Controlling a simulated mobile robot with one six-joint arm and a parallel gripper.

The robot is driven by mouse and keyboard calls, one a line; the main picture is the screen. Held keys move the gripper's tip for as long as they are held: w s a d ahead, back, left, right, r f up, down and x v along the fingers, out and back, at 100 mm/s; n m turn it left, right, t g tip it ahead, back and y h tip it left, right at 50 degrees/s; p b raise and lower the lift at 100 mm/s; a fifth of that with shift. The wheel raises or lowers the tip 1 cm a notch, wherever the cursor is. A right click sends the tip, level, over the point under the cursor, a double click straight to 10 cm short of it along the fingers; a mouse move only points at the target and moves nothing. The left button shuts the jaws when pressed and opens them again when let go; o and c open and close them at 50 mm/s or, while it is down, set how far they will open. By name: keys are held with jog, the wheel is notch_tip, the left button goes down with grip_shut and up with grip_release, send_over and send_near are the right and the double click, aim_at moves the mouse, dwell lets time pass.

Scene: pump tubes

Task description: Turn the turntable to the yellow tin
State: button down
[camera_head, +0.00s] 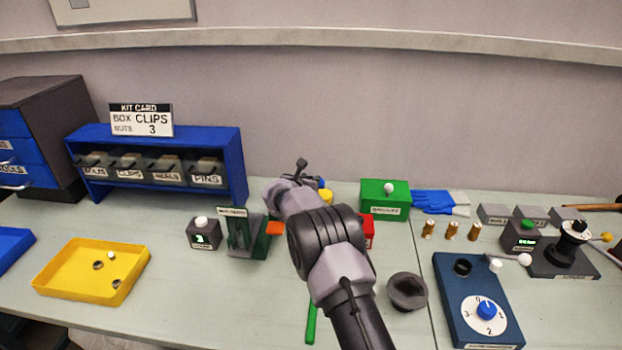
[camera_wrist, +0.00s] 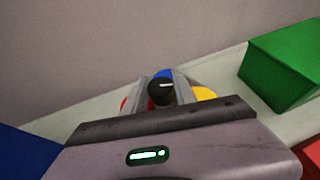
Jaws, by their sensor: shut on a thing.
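The turntable's black knob (camera_wrist: 160,91), with a white line on top, stands between the two grey fingers of my gripper (camera_wrist: 161,84) in the wrist view. My gripper is shut on this knob. Around it show parts of a blue tin (camera_wrist: 163,73) behind, a yellow tin (camera_wrist: 204,93) to the right and a red tin (camera_wrist: 124,104) to the left. In the head view my arm covers most of the turntable; a bit of the yellow tin (camera_head: 326,196) shows right of the wrist. The turntable's base and any pointer are hidden.
A green box (camera_head: 384,198) stands right of the turntable, with a red box (camera_head: 367,231) in front. A dark green stand (camera_head: 243,235) is left of my arm. A blue bin rack (camera_head: 156,140) stands farther left. A grey funnel-like cup (camera_head: 407,290) is at front right.

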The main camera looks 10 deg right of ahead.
jog(key=c, duration=1)
grip_release()
jog(key=shift+r, duration=0.2)
notch_tip(320, 180, up, 3)
jog(key=shift+r+p, duration=0.2)
jog(key=shift+p, duration=0.95)
jog(key=s, duration=1)
jog(key=s+r, duration=0.1)
jog(key=s, duration=0.5)
jog(key=shift+a+r, duration=0.1)
jog(key=shift+a, duration=0.15)
